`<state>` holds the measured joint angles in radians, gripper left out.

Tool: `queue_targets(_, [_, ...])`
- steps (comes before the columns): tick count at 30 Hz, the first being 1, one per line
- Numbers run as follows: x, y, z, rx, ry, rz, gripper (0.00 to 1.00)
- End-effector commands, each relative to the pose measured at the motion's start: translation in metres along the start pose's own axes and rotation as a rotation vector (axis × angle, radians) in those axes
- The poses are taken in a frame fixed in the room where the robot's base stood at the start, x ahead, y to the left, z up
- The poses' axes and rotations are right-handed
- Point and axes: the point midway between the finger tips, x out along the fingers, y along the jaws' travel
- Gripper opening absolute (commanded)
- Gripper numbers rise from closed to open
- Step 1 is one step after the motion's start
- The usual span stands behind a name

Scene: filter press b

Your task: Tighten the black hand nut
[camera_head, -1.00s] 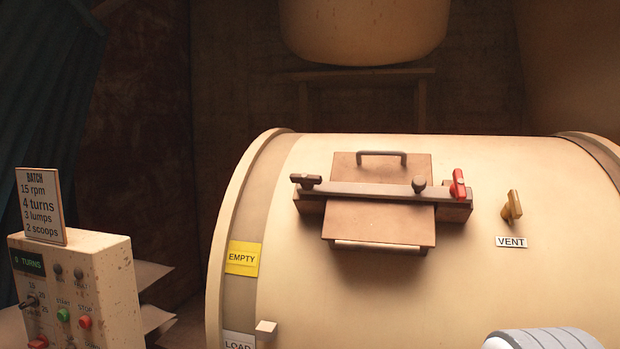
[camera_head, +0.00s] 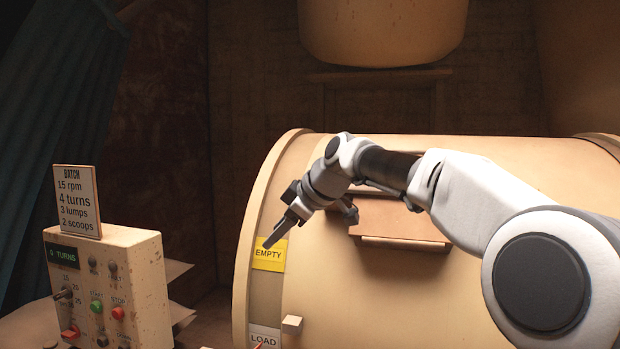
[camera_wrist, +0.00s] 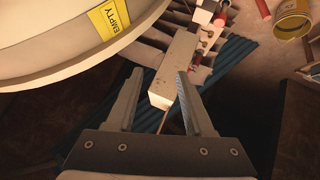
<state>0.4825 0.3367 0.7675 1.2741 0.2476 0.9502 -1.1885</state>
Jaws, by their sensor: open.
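My gripper (camera_head: 272,240) hangs in front of the drum's left end, its fingers pointing down and left near the yellow EMPTY label. It also shows in the wrist view (camera_wrist: 160,82), with its fingers apart and nothing between them. The brown hatch (camera_head: 400,218) on the drum is partly covered by my arm. The black hand nut cannot be made out now; my arm covers the left end of the hatch's clamp bar, where a dark handle showed earlier. The red handle is hidden too.
The cream drum (camera_head: 340,295) fills the right half. A control box (camera_head: 140,270) with a BATCH sign (camera_head: 77,202) stands at the left; it also shows in the wrist view (camera_wrist: 175,68) beyond my fingers. A small block (camera_head: 292,325) sticks out of the drum near the LOAD label (camera_head: 264,336).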

Motion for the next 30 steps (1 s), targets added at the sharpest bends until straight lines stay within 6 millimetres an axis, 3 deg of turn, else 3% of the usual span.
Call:
queue_targets(1, [-0.006,0.023,0.002,-0.041,0.052,0.007,0.53])
queue_targets(6, [-0.047,0.094,0.014,-0.212,0.231,0.081,0.53])
queue_targets(9, [-0.080,0.131,0.033,-0.288,0.316,0.155,0.53])
queue_targets(12, [-0.106,0.156,0.052,-0.339,0.369,0.220,0.53])
queue_targets(16, [-0.128,0.174,0.069,-0.375,0.404,0.277,0.53])
queue_targets(20, [-0.135,0.181,0.075,-0.389,0.416,0.298,0.53])
queue_targets(30, [-0.095,0.190,0.051,-0.391,0.417,0.296,0.53])
